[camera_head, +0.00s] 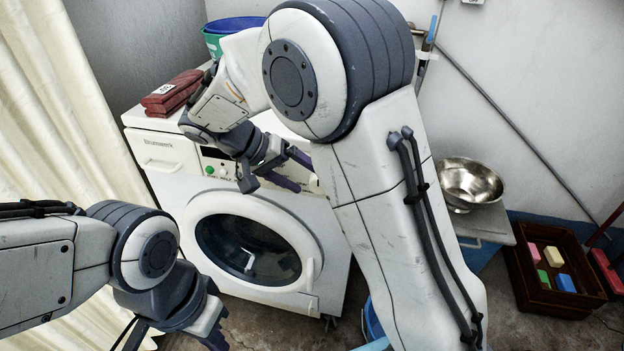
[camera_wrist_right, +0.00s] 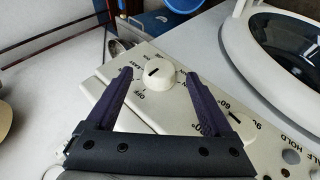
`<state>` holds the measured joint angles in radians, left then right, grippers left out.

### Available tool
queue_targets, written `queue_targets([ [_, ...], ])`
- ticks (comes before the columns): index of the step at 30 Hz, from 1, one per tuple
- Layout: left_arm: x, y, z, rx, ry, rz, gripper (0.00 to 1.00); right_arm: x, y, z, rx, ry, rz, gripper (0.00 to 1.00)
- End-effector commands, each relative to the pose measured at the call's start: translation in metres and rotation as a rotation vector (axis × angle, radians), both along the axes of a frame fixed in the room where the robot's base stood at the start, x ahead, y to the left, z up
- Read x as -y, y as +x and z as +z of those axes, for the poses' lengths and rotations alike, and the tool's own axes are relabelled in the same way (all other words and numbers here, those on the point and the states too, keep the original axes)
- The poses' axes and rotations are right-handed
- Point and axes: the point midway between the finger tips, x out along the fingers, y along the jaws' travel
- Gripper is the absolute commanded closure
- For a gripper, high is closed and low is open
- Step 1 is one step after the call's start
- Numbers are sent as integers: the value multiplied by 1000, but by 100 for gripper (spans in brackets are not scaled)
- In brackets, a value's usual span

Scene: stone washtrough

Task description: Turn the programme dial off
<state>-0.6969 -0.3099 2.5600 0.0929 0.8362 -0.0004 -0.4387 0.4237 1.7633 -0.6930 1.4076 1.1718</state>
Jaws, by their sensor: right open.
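The white washing machine (camera_head: 165,150) stands against the wall, its round door shut. In the right wrist view the programme dial (camera_wrist_right: 158,73) is a round white knob with a dark pointer mark on its face. An "OFF" label and other markings are printed around it on the panel. My right gripper (camera_head: 280,172) is open at the machine's control panel. In the wrist view its two dark fingers lie on either side of the dial, apart from it as far as I can see. The dial is hidden in the head view. My left gripper (camera_head: 212,338) is cut off at the bottom edge.
A second knob (camera_wrist_right: 232,117) with temperature numbers sits beside the dial. A steel bowl (camera_head: 470,183) and a brown crate (camera_head: 520,275) stand at right. A cream curtain (camera_head: 60,120) hangs at left.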

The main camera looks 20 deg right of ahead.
Motion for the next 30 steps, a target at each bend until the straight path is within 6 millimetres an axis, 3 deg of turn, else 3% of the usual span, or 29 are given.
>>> queue_targets([
  [6,0,0,16,0,0,0,100,-32,2,35,1,1,4,14],
  [12,0,0,22,0,0,0,100,-50,2,53,0,1,3,14],
  [25,0,0,23,0,0,0,100,-55,0,56,-5,3,5,14],
  [28,0,0,23,0,0,0,100,-59,-11,54,-43,47,52,14],
  [30,0,0,23,0,0,0,100,-65,-29,50,-103,117,131,14],
])
